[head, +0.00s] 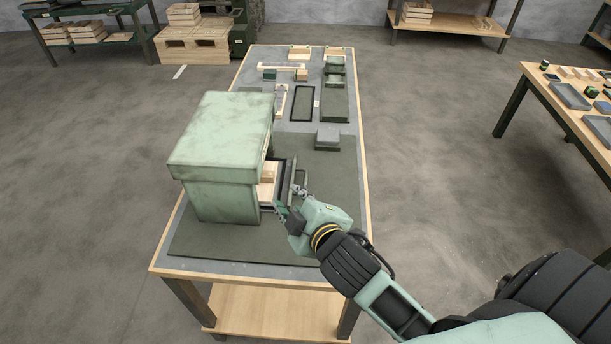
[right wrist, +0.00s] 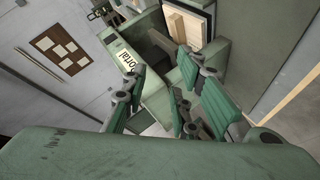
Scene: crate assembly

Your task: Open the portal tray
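A pale green box-shaped cabinet (head: 222,150) stands on the near part of the long table. Its portal tray (head: 284,186) sticks part way out of the right side, with light wooden pieces (head: 268,176) inside. In the right wrist view the tray's front (right wrist: 150,95) bears a "Portal" label (right wrist: 130,61). My right gripper (head: 290,207) is at the near end of the tray's front. In the right wrist view its fingers (right wrist: 165,105) are apart, with a gap between them. I cannot tell whether they touch the tray or its handle. My left gripper is not in view.
A dark mat (head: 240,250) lies under the cabinet. Behind it on the table are a grey block (head: 327,138), frames and trays. Another table (head: 547,78) with parts stands at the right. Open floor lies between the tables.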

